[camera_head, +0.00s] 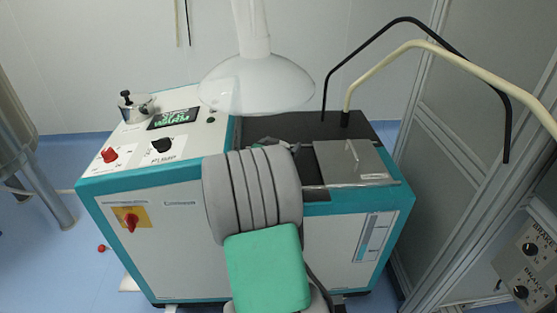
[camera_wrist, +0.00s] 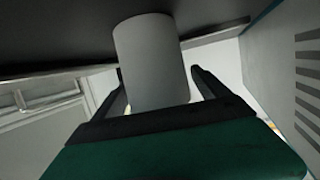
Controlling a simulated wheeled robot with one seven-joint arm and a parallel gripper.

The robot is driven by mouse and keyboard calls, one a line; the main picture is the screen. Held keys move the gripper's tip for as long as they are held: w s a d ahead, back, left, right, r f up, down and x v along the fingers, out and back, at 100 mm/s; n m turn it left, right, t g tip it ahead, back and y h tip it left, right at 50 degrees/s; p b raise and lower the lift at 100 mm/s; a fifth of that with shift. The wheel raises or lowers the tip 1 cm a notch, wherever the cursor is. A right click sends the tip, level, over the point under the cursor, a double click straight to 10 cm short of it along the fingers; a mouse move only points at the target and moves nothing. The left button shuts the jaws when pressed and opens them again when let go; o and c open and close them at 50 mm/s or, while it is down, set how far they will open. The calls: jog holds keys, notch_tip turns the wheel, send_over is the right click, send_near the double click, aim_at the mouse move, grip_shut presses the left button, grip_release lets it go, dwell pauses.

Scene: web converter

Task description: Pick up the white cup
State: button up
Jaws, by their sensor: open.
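A plain pale cylinder that looks like the white cup (camera_wrist: 152,58) fills the middle of the wrist view. My gripper (camera_wrist: 157,70) is open, with one dark finger on each side of the cup. A small gap shows between the cup and the right finger; on the left I cannot tell whether finger and cup touch. The cup's lower end is hidden behind the gripper's dark front edge. In the head view I cannot make out the cup or the fingertips; my grey and green arm covers the middle of the machine.
A dark recess and metal lid (camera_head: 350,163) lie right. A clear dome (camera_head: 256,84) and bent rods (camera_head: 430,45) rise above.

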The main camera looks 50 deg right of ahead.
jog(key=shift+c, duration=0.6)
jog(key=c, duration=1.2)
jog(key=shift+c, duration=0.4)
jog(key=shift+r, duration=0.15)
